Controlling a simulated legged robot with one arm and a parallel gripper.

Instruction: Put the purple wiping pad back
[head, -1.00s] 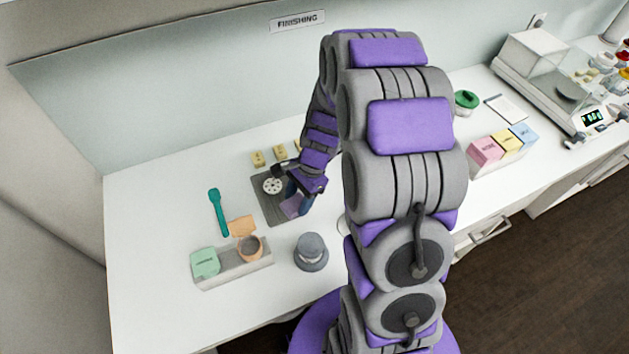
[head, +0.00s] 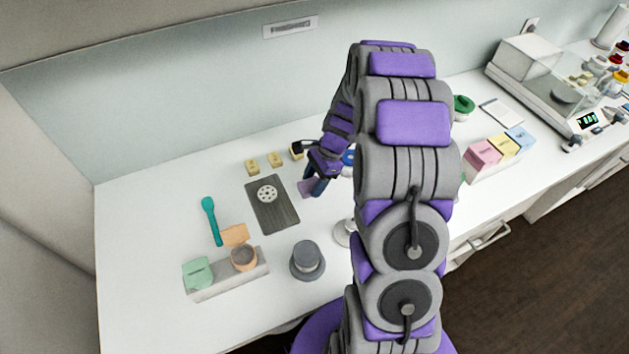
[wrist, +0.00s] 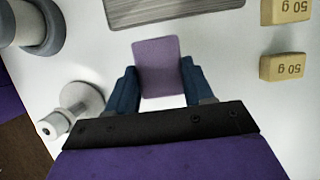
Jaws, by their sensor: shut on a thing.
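The purple wiping pad (head: 306,188) is held in my gripper (head: 315,184), to the right of the dark grey board and above the white counter. In the wrist view the pad (wrist: 157,62) is a flat, rounded square between the two blue fingers of my gripper (wrist: 158,82), which are shut on its sides. A pale block holder (head: 232,281) stands at the front left with a green pad (head: 197,272), an orange pad (head: 235,235) and a brown cup-like piece (head: 243,259) at it.
The grey board (head: 283,214) carries a white holed disc (head: 267,193). Several yellow weights (head: 275,159) stand behind it. A teal spatula (head: 211,220) lies left. A grey round-topped piece (head: 307,260) and a white stand (head: 345,233) are in front. Coloured boxes (head: 482,153) stand right.

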